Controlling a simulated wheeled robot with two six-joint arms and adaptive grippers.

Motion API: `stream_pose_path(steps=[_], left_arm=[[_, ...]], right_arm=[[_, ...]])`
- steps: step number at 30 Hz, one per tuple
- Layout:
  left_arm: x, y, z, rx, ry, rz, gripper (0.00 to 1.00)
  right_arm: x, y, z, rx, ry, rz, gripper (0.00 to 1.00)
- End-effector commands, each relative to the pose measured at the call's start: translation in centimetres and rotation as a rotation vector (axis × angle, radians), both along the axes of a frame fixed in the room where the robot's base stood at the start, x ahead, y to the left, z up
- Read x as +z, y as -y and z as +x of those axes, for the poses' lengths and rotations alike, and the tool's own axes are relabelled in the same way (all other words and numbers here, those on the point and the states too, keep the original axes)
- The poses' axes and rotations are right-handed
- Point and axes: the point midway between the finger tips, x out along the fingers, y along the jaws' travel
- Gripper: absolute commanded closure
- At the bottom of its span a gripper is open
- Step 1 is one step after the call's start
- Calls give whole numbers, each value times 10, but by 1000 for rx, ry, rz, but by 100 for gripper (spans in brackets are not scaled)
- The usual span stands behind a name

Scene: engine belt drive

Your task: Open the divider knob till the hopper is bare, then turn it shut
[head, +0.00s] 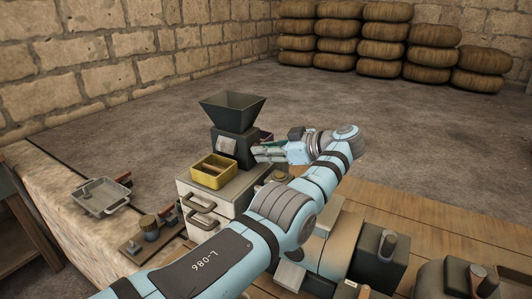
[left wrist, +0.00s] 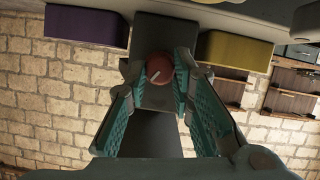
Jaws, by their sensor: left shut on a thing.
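The dark hopper (head: 232,103) flares open on top of the divider's dark body (head: 230,144). Its visible inside is plain dark, and its bottom is hidden. My left gripper (head: 260,152) is at the right side of the divider. In the left wrist view, the round red knob (left wrist: 160,68) with a slanting white mark sits between the fingertips of my left gripper (left wrist: 160,82), which is shut on it. The head view hides the knob. My right gripper is in neither view.
A yellow box (head: 208,180) stands on the pale drawer cabinet (head: 202,199) in front of the divider. A purple box (left wrist: 87,26) shows on the opposite side in the left wrist view. A grey tray (head: 101,194) lies on the stone ledge at left. Stacked sacks (head: 385,50) stand far back.

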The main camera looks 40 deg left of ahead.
Motion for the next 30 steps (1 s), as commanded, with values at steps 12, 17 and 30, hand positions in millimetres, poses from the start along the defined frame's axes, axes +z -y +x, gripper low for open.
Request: stream_pose_path(steps=[12,17,30], left_arm=[[-1,0,0,0,-4,-2,69],[0,0,0,0,-4,-2,58],[0,0,0,0,6,0,58]], right_arm=[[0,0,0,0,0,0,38],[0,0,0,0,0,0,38],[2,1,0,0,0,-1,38]])
